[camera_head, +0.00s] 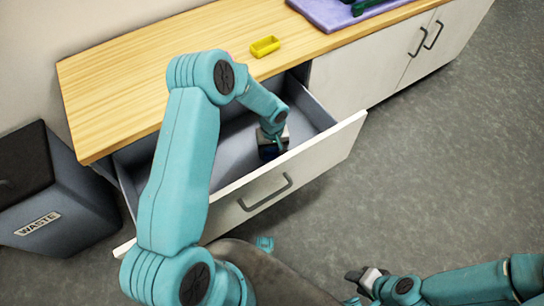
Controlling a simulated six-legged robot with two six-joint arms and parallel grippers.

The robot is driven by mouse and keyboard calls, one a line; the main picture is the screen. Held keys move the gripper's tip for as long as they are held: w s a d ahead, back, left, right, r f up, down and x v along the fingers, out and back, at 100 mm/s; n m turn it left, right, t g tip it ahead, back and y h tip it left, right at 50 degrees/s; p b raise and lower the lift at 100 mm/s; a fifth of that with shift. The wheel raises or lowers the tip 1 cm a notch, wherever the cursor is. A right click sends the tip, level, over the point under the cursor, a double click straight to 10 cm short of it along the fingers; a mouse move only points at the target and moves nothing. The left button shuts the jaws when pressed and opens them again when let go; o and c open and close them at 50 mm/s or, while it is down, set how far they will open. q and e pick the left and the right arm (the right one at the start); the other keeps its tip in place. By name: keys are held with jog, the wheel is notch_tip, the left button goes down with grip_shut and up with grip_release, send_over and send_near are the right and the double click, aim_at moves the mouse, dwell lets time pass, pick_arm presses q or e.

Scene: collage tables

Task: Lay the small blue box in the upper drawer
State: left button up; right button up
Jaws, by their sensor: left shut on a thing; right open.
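The upper drawer (308,157) is pulled open below the wooden countertop, its white front and dark handle toward me. My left arm reaches over into it. My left gripper (272,146) is inside the drawer outline, toward its right part, shut on the small blue box (268,153). The box looks dark blue and is mostly hidden by the gripper. I cannot tell whether the box touches the drawer floor. My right gripper (362,279) is open and empty, low over the grey floor at the bottom of the view.
A yellow tray-like block (265,46) lies on the countertop (130,88). A purple mat (335,12) with a green object lies at the back right. A dark waste bin (50,215) stands at the left. White cabinet doors (365,75) are shut. The floor at right is clear.

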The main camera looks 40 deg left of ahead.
aim_at(272, 156)
pick_arm(q)
notch_tip(272, 156, down, 4)
jog(key=shift+b, duration=0.4)
jog(key=shift+r, duration=0.1)
jog(key=shift+f, duration=0.2)
jog(key=o, duration=1)
jog(key=shift+r, duration=0.1)
jog(key=shift+r, duration=0.3)
notch_tip(272, 156, up, 12)
jog(key=p, duration=0.3)
jog(key=shift+f, duration=0.2)
